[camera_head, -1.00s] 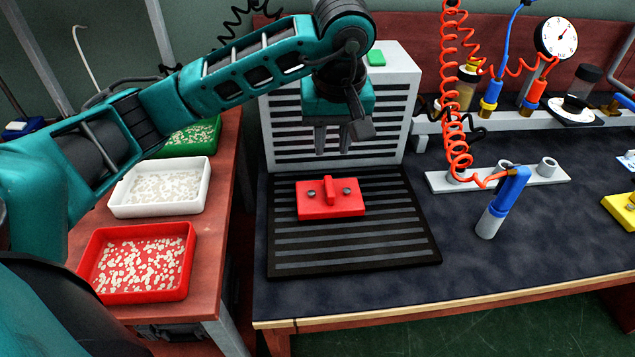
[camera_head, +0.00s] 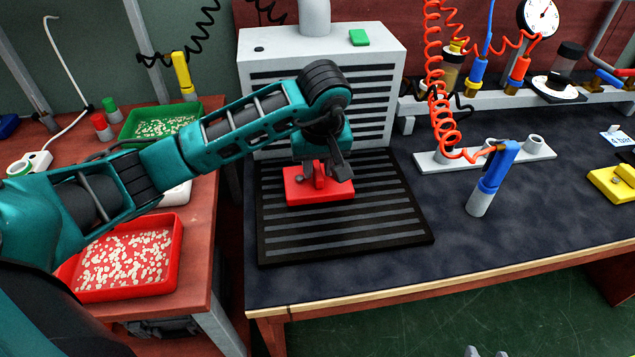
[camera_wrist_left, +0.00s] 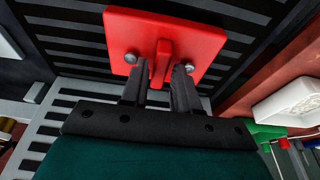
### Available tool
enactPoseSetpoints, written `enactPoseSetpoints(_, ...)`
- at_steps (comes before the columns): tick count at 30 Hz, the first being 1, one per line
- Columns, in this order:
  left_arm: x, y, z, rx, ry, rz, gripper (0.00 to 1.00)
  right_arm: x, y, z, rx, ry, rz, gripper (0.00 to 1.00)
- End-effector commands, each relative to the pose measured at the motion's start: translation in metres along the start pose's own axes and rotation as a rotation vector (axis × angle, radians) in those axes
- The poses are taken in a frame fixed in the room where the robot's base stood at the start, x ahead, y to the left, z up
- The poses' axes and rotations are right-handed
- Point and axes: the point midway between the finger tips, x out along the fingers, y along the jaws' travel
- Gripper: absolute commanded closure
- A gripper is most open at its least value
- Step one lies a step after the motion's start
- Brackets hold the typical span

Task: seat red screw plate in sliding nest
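The red screw plate (camera_head: 330,193) lies on the black slatted mat (camera_head: 400,232). It has an upright red rib and two grey screw heads, clear in the wrist view (camera_wrist_left: 200,40). My left gripper (camera_head: 322,172) points down over it. In the left wrist view the fingers (camera_wrist_left: 159,82) are apart, one on each side of the rib, with no clear contact. Two grey tips of my right gripper (camera_head: 486,352) show apart at the bottom edge of the head view, over the floor. I cannot make out a sliding nest.
A grey slatted box (camera_head: 385,50) stands behind the mat. A blue-handled tool (camera_head: 492,180) stands to its right, under a red coiled hose (camera_head: 438,100). Red (camera_head: 175,262) and green (camera_head: 207,108) trays sit on the left table. The dark bench front is clear.

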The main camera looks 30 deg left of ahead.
Motion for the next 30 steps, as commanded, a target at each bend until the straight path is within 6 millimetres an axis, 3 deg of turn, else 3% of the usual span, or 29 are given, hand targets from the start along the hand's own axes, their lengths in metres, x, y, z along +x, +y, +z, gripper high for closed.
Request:
enactPoseSetpoints(10, 0.0082, 0.0000, -0.0002, 0.000, 0.001, 0.001, 0.71, -0.0004, -0.0003, 0.0045, -0.001, -0.006, -0.001, 0.57)
enactPoseSetpoints(19, 0.0079, -0.0001, -0.0003, 0.000, 0.002, 0.001, 1.00, -0.0004, -0.0002, 0.0051, -0.001, -0.007, -0.001, 0.57)
enactPoseSetpoints(30, 0.0073, 0.0001, -0.0009, -0.001, 0.003, 0.002, 1.00, -0.0004, 0.0000, 0.0053, -0.001, -0.007, 0.000, 0.57)
